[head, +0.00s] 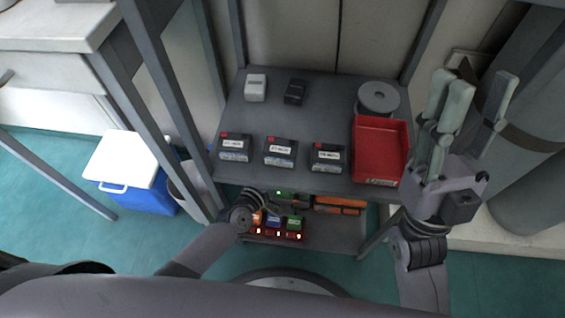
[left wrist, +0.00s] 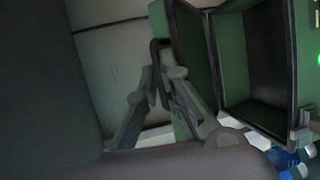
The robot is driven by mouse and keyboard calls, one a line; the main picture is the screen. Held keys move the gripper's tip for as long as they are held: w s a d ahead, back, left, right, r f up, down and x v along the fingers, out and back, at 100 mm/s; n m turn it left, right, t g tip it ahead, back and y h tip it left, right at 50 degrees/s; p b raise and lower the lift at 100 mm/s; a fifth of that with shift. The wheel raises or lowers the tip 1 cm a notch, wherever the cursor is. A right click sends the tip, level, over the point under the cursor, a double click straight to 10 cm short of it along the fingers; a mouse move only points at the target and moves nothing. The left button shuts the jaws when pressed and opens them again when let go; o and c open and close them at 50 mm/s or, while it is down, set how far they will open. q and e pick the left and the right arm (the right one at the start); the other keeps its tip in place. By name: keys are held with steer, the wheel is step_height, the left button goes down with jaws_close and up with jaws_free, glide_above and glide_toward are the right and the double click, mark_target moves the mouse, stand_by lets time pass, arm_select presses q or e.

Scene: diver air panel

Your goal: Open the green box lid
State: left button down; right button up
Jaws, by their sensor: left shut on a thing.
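The green box shows large in the left wrist view, with a dark hollow inside (left wrist: 262,60). Its green lid (left wrist: 190,50) stands swung open on the left side of that hollow. My left gripper (left wrist: 163,74) is shut on the lid's dark handle (left wrist: 160,52). In the head view my left arm reaches to the lower shelf, and its fingers are hidden there. A dark box with a green light (head: 281,193) sits there, partly hidden under the upper shelf. My right gripper (head: 471,92) is raised at the right, open and empty.
The upper shelf (head: 325,100) holds several dark labelled boxes (head: 280,152), a red tray (head: 381,148) and a grey reel (head: 379,97). Small coloured boxes with lights (head: 273,221) and an orange case (head: 340,205) are below. A blue cooler (head: 135,173) stands left.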

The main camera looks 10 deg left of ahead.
arm_select(q)
steer(key=shift+d+r, duration=0.1)
steer(key=shift+r, duration=0.05)
steer(key=c, duration=1.8)
jaws_free()
steer(key=shift+o, duration=0.2)
steer(key=v, duration=1.2)
steer(key=shift+c, duration=0.2)
